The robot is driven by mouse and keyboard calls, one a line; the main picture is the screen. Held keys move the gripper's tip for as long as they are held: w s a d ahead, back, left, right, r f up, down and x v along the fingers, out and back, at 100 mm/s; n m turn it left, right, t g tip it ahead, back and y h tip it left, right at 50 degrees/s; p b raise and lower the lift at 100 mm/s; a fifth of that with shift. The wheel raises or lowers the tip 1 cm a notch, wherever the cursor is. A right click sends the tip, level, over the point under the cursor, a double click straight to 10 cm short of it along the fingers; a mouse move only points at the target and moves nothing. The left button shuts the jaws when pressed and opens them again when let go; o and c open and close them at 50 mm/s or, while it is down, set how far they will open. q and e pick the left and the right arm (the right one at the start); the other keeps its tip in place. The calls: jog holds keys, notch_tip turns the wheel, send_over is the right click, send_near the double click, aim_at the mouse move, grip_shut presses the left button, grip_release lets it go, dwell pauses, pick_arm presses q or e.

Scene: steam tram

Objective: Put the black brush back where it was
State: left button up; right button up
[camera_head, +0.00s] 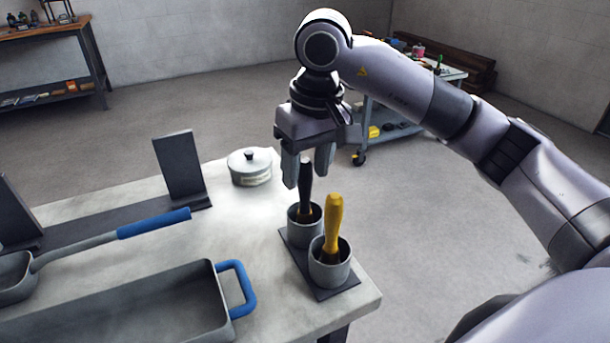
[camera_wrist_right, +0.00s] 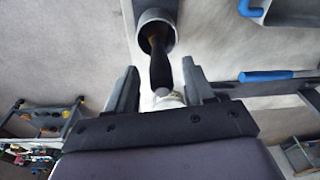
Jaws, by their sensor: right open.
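The black brush (camera_head: 305,186) stands handle up in the far grey cup (camera_head: 303,233) on a dark base plate near the table's right end. Its lower end is hidden inside the cup. My right gripper (camera_head: 307,167) is open just above the brush, with its fingers around or beside the top of the handle. In the right wrist view the black handle (camera_wrist_right: 159,68) rises from the cup (camera_wrist_right: 154,28) towards the gap between the open fingers (camera_wrist_right: 162,88). I cannot tell whether the fingers touch it. My left gripper does not show.
A yellow-handled brush (camera_head: 333,222) stands in the near cup (camera_head: 329,268) on the same plate. A lidded grey pot (camera_head: 250,168), a blue-handled scoop (camera_head: 152,224) and a tray with a blue handle (camera_head: 237,290) are on the table. A wheeled cart (camera_head: 392,138) stands behind.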

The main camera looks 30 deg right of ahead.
notch_tip(320, 180, up, 10)
jog(key=s+p, duration=0.1)
jog(key=shift+d+f, duration=0.2)
jog(key=shift+f, duration=0.05)
jog(key=shift+s, duration=0.1)
dwell(0.3)
